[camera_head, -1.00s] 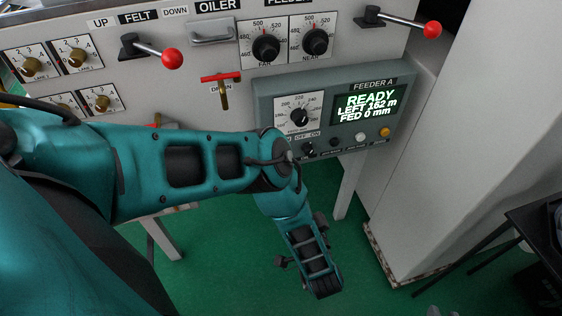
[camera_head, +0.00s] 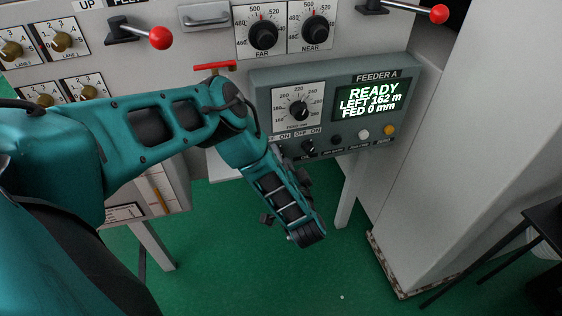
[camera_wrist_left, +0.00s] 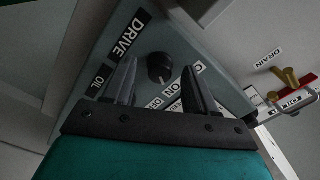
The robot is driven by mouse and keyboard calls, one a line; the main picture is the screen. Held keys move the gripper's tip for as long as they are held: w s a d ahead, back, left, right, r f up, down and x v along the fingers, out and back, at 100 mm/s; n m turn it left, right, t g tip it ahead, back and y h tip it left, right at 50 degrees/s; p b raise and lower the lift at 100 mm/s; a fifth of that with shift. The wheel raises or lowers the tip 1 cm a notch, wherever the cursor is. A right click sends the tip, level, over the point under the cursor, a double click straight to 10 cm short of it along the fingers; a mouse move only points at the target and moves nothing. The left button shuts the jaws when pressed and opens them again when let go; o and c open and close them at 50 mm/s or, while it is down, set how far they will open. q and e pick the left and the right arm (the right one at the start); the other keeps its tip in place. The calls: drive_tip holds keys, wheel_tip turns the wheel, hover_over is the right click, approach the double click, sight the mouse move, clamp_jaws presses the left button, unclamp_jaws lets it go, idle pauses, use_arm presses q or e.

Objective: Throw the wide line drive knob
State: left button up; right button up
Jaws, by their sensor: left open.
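A dark round knob (camera_wrist_left: 160,67) stands on a grey-green panel in the left wrist view, near a DRIVE label (camera_wrist_left: 131,34) and ON and OFF lettering. My left gripper (camera_wrist_left: 160,70) is open in that view. Its two dark fingers frame the knob, with the knob showing between and beyond their tips. I see no contact, and the remaining distance is unclear. In the head view, my left arm's lower end (camera_head: 305,235) hangs below and left of the Feeder A box; the fingers are not clear there. My right gripper is not in view.
The Feeder A box (camera_head: 410,72) has a lit display (camera_head: 368,101) reading READY, a dial and buttons. A red-handled drain valve (camera_head: 215,67) is close above my arm. Red-ball levers (camera_head: 160,38) stick out above. Green floor (camera_head: 290,285) is open below.

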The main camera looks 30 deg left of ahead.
use_arm(q)
drive_tip(key=c, duration=1.1)
drive_tip(key=shift+o, duration=0.2)
drive_tip(key=shift+n, duration=0.3)
clamp_jaws()
drive_tip(key=shift+n+p, duration=2.1)
drive_tip(key=shift+n, duration=3.6)
